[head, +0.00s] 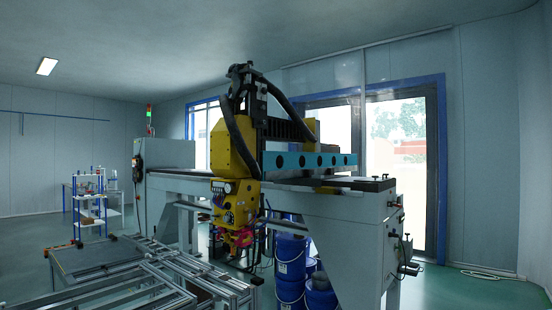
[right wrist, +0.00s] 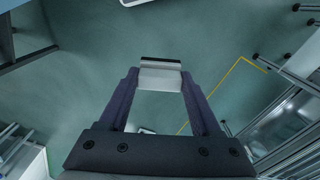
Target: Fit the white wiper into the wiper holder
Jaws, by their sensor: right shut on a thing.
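In the right wrist view my right gripper (right wrist: 160,80) is shut on the white wiper (right wrist: 160,76). The wiper is a short white block that spans the gap between the two dark fingertips, with a dark strip along its far edge. It is held above the green floor and touches nothing else that I can see. My left gripper is in neither view. Neither gripper shows in the head view. I cannot make out the wiper holder in either view.
A large gantry machine (head: 330,205) with a yellow head (head: 235,150) stands mid-room in the head view. Metal frame rails (head: 150,285) fill the lower left. Blue drums (head: 290,268) stand under the gantry. Green floor (head: 470,290) is open at the right.

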